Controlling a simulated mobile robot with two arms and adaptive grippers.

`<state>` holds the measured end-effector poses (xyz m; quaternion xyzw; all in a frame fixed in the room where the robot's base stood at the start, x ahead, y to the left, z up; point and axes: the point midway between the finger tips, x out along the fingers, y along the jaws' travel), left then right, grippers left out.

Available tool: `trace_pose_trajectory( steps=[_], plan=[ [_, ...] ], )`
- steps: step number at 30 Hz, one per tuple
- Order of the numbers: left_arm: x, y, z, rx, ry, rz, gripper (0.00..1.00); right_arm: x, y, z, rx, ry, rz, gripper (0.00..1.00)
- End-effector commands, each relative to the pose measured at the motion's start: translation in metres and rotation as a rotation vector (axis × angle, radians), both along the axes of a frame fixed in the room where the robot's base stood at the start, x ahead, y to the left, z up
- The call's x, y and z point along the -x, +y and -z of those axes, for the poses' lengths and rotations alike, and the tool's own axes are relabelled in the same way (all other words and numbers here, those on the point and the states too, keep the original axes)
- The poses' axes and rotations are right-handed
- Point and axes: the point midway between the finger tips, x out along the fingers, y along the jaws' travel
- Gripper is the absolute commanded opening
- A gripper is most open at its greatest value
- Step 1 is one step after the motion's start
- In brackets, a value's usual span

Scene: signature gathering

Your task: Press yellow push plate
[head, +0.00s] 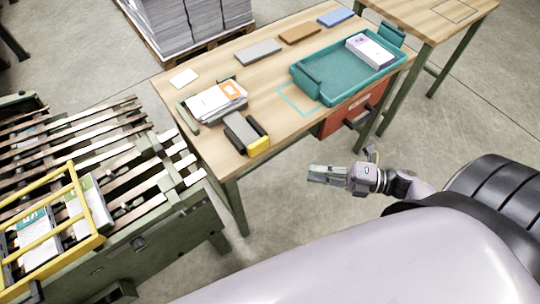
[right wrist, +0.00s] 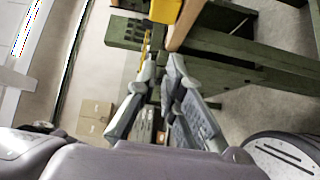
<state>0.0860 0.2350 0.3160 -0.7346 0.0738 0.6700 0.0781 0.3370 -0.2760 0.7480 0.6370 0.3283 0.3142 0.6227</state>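The yellow push plate (head: 258,146) is on the front end of a dark grey stapler-like device (head: 240,130), at the near edge of the wooden table. A yellow part, seemingly the same plate, shows at the top of the right wrist view (right wrist: 165,9). My right gripper (head: 311,174) is in front of the table, to the right of the plate and lower in the picture, clearly apart from it. Its fingers (right wrist: 162,62) converge at the tips and look shut, with nothing seen between them. My left gripper is not in view.
The wooden table (head: 220,75) also holds a paper stack (head: 216,100), a teal tray (head: 340,80) and several flat blocks. A red drawer (head: 352,108) hangs under its right side. A slatted conveyor (head: 100,150) with a yellow frame (head: 85,203) stands left.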

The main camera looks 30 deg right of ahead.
Motion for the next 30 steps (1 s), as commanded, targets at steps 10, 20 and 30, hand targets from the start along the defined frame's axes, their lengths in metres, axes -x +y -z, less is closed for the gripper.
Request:
trace_pose_trajectory(
  steps=[10,20,30],
  plan=[
    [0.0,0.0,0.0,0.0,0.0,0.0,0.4,0.004,0.004,-0.007,0.01,-0.029,-0.038,0.0],
    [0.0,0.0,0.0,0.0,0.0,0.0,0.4,-0.012,0.027,-0.008,0.006,-0.031,-0.036,0.0],
    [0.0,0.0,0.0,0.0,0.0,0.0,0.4,-0.053,0.087,-0.008,0.006,-0.032,-0.036,0.0]
  ],
)
